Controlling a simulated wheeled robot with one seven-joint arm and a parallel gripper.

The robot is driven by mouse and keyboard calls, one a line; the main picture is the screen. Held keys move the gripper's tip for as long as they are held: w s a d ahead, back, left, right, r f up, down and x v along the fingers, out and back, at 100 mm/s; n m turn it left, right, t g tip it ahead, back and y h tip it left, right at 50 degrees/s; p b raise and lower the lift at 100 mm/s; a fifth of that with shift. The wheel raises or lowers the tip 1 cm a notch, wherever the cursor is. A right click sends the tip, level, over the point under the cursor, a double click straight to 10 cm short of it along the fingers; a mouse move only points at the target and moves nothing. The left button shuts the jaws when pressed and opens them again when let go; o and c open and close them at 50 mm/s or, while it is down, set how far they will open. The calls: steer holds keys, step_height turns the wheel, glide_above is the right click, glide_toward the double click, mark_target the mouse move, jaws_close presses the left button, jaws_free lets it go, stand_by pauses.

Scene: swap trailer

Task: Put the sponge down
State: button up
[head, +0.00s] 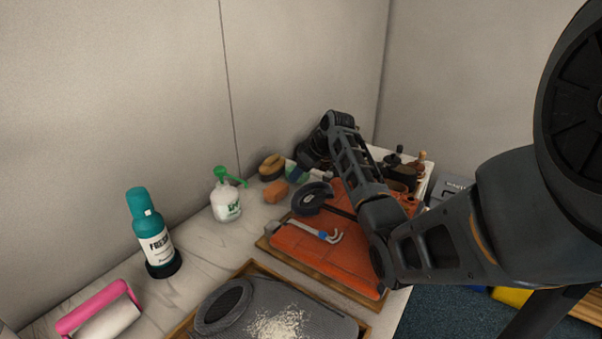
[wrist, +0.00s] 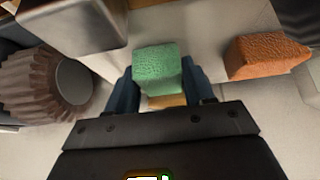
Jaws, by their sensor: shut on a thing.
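A green sponge (wrist: 157,70) sits between the blue fingers of my gripper (wrist: 160,92) in the wrist view; the gripper is shut on it. In the head view my gripper (head: 312,173) is at the far end of the counter, near the wall, with the sponge (head: 296,174) partly showing beside it. A pale surface lies below it in the wrist view. I cannot tell whether the sponge touches that surface.
An orange block (wrist: 265,57) lies right of the sponge, beside a brush (head: 271,166). A brown fluted object (wrist: 35,85) stands left in the wrist view. A spray bottle (head: 226,198), teal bottle (head: 153,235) and tray with an orange garment (head: 318,255) occupy the nearer counter.

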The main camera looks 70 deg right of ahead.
steer(key=o, duration=1.1)
steer(key=shift+f, duration=0.1)
steer(key=v, duration=1.2)
